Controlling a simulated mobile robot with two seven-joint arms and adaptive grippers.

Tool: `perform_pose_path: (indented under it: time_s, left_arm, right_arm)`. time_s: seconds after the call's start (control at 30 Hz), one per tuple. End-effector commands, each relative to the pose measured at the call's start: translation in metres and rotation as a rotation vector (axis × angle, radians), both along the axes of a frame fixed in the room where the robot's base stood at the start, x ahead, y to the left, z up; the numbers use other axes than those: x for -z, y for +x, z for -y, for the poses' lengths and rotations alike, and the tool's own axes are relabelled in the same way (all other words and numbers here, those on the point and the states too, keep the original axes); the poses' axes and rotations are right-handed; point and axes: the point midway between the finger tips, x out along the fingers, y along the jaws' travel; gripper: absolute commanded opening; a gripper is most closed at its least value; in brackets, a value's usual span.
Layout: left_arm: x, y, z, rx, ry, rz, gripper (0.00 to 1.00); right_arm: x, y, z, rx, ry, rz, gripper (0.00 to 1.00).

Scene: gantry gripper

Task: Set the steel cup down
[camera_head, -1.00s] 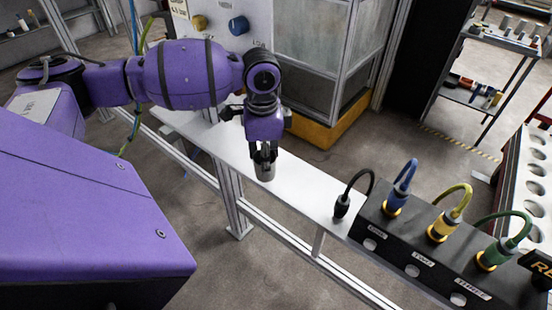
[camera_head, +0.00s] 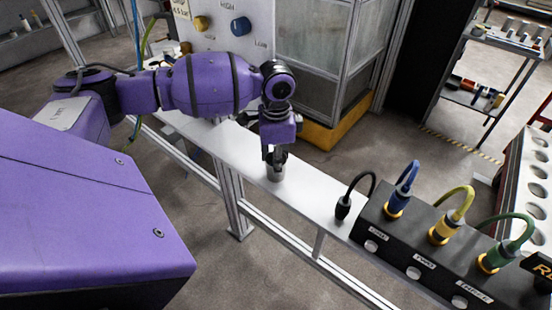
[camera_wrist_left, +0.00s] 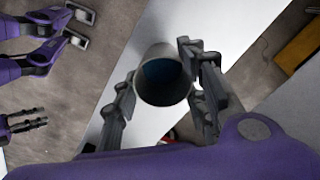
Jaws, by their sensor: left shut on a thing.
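The steel cup (camera_head: 276,174) is a small grey cylinder, upright at the white bench top (camera_head: 310,196). Its base appears at the surface, but I cannot tell whether it touches. My left gripper (camera_head: 275,157) points down from above and is shut on the cup. In the left wrist view, the cup's round rim and dark inside (camera_wrist_left: 163,78) show between the two fingers of the left gripper (camera_wrist_left: 160,92). Purple parts with grey finger-like ends show at the left edge of that view; I cannot tell whether they include my right gripper.
A black socket box (camera_head: 425,250) with blue, yellow and green looped cables stands at the right. A black cable plug (camera_head: 343,207) stands between it and the cup. A glazed cabinet on a yellow base (camera_head: 330,135) is behind the bench. Bare bench lies either side of the cup.

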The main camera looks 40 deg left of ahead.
Motion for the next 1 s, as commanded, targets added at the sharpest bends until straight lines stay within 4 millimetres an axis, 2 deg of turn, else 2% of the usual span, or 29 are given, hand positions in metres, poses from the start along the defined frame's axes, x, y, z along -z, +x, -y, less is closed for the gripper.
perform_pose_path:
  time_s: [0.03,0.17,0.43,0.57,0.67,1.0]
  left_arm:
    - [0.0,0.0,0.0,0.0,-0.001,0.001,0.44]
    - [0.0,0.0,0.0,0.0,0.0,0.0,0.59]
    - [0.0,0.0,0.0,0.0,0.0,0.0,0.59]
    - [-0.007,0.0,0.0,0.0,0.001,0.002,0.59]
    - [-0.022,0.001,0.0,0.001,0.0,0.004,0.59]
    - [-0.094,0.001,0.0,0.0,0.0,0.004,0.59]
  right_arm:
    - [0.0,0.0,0.0,0.0,0.0,0.0,0.4]
    - [0.0,0.0,0.0,0.0,0.0,-0.001,0.4]
    - [0.001,-0.001,0.001,-0.004,-0.003,-0.003,0.4]
    - [0.001,-0.002,0.003,-0.007,-0.006,-0.004,0.4]
    - [0.0,-0.001,0.003,-0.008,-0.007,-0.002,0.4]
    - [-0.005,0.001,0.003,-0.007,-0.007,0.003,0.4]
